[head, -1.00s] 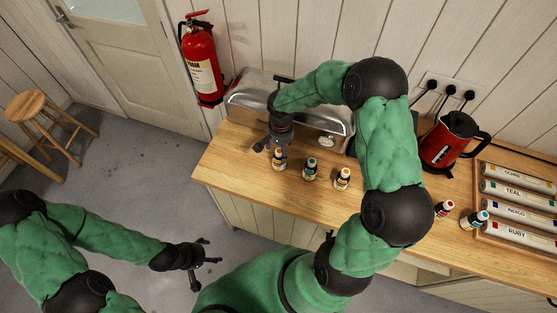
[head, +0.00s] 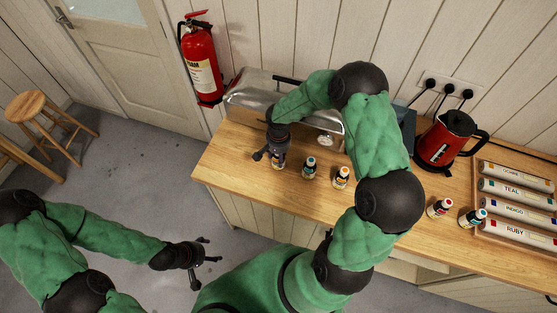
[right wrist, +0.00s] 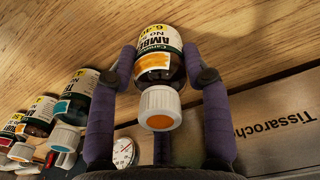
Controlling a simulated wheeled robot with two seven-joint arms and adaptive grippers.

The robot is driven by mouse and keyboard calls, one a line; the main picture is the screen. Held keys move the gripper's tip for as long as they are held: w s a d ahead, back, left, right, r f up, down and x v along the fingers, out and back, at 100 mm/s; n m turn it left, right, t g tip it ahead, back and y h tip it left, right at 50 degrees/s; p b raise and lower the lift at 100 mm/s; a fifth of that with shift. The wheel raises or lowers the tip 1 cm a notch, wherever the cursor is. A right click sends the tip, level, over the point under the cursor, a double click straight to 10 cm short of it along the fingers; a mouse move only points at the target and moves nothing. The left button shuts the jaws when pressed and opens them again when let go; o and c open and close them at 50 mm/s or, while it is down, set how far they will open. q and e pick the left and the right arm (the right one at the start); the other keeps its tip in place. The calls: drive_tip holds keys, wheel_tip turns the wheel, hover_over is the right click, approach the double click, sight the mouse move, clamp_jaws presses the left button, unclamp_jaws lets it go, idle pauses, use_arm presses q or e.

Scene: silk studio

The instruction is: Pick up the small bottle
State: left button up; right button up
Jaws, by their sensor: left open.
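A small bottle with an orange-topped white cap and an amber label (right wrist: 158,62) stands between the fingers of my right gripper (right wrist: 160,68) in the right wrist view. The fingers lie close along both sides of it; I cannot tell whether they press on it. In the head view, my right gripper (head: 268,157) is over this bottle (head: 277,164) at the left of the row on the wooden counter, hiding its top. My left gripper (head: 203,258) is open and empty over the floor, away from the counter.
A teal-capped bottle (head: 310,169) and a yellow-labelled bottle (head: 341,178) stand to the right on the counter (head: 240,180). Two more bottles, a red kettle (head: 446,140) and a rack of labelled tubes (head: 515,200) are further right. A metal box (head: 250,95) stands behind.

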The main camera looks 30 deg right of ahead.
drive_tip(key=shift+r, duration=0.1)
idle(0.3)
drive_tip(key=shift+r, duration=0.5)
drive_tip(key=s+a+r+b, duration=0.1)
drive_tip(key=s+a+r, duration=0.1)
drive_tip(key=s+r, duration=1)
drive_tip(key=shift+s, duration=0.95)
